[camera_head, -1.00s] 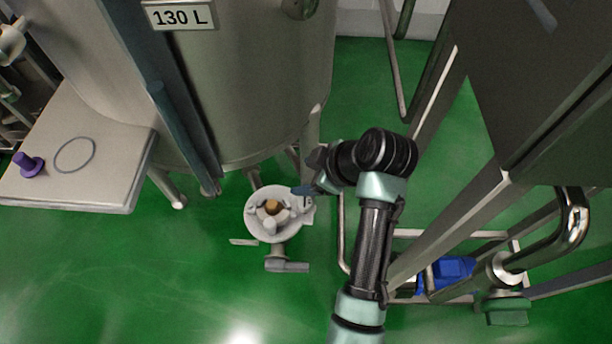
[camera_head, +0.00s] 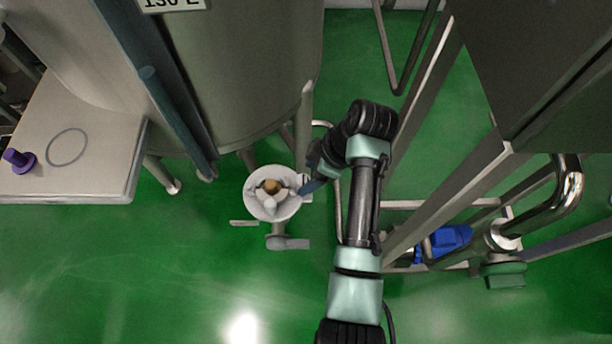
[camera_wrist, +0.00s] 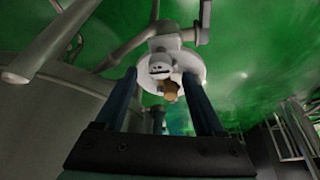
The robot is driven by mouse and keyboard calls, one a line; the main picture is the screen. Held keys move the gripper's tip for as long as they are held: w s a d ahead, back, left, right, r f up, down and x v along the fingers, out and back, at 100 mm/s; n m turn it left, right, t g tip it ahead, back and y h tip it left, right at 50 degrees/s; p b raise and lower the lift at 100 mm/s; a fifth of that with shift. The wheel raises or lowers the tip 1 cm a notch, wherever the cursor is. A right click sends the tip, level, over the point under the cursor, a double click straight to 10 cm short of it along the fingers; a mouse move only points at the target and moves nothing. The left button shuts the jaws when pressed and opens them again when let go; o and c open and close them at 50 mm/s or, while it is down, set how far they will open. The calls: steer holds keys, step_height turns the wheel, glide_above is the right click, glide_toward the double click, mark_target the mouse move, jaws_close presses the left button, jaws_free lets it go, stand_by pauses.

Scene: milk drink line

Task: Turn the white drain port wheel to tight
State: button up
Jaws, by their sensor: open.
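The white drain port wheel (camera_head: 258,205) is in the middle of the head view, low in front of the steel tank. It is a round white disc with raised lobes and a tan centre piece (camera_head: 271,187). My gripper (camera_head: 308,187) is at the right edge of the wheel, its blue finger close to the rim. In the wrist view the wheel (camera_wrist: 193,64) shows beyond and between the two dark blue fingers of my gripper (camera_wrist: 160,75), which are spread apart with nothing between them. I cannot tell whether a finger touches the rim.
The steel tank (camera_head: 255,75) stands behind the wheel. A grey pipe handle (camera_head: 288,243) sits just below it. A pale bench (camera_head: 85,180) with a purple knob (camera_head: 18,160) is at left. A steel frame and a blue pump (camera_head: 448,240) are at right. The green floor in front is open.

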steer(key=shift+x, duration=1.05)
jaws_close()
